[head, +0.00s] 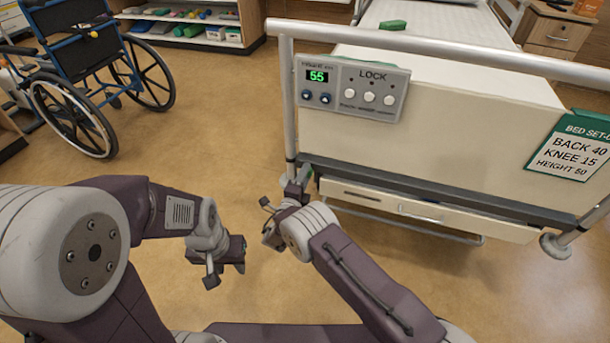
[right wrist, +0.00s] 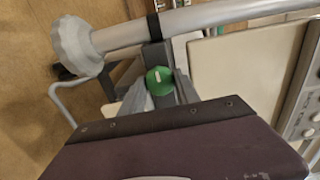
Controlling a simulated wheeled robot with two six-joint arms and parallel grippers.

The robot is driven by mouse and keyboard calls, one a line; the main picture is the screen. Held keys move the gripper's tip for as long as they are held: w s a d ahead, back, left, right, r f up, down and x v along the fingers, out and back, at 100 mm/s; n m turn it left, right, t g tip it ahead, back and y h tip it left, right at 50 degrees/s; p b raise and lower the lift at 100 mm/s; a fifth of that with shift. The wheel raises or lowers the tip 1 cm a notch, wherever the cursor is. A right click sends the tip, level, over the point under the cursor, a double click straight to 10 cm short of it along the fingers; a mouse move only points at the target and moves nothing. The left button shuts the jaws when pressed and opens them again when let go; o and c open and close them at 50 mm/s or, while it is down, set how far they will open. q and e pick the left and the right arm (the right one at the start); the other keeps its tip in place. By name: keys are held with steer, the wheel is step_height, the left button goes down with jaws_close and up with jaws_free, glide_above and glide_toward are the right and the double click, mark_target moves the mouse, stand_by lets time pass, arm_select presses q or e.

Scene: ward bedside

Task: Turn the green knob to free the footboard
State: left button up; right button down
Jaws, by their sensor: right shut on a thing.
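The green knob (right wrist: 159,80) with a short white mark shows in the right wrist view, low on the bed frame near the corner post. My right gripper (right wrist: 162,92) has its grey fingers on either side of the knob and is shut on it. In the head view my right gripper (head: 284,205) is at the foot of the left bed post, and the arm largely hides the knob there. The footboard (head: 460,120) is upright at the bed end. My left gripper (head: 228,265) is open and empty over the floor, left of the right one.
A control panel (head: 353,88) reading 55 with LOCK buttons hangs on the footboard's left. A green-topped card (head: 572,145) hangs at its right. A wheelchair (head: 95,70) stands at the upper left.

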steer(key=shift+f, duration=0.1)
stand_by(0.3)
steer(key=c, duration=0.9)
jaws_free()
steer(key=p+v, duration=0.4)
steer(key=v, duration=0.5)
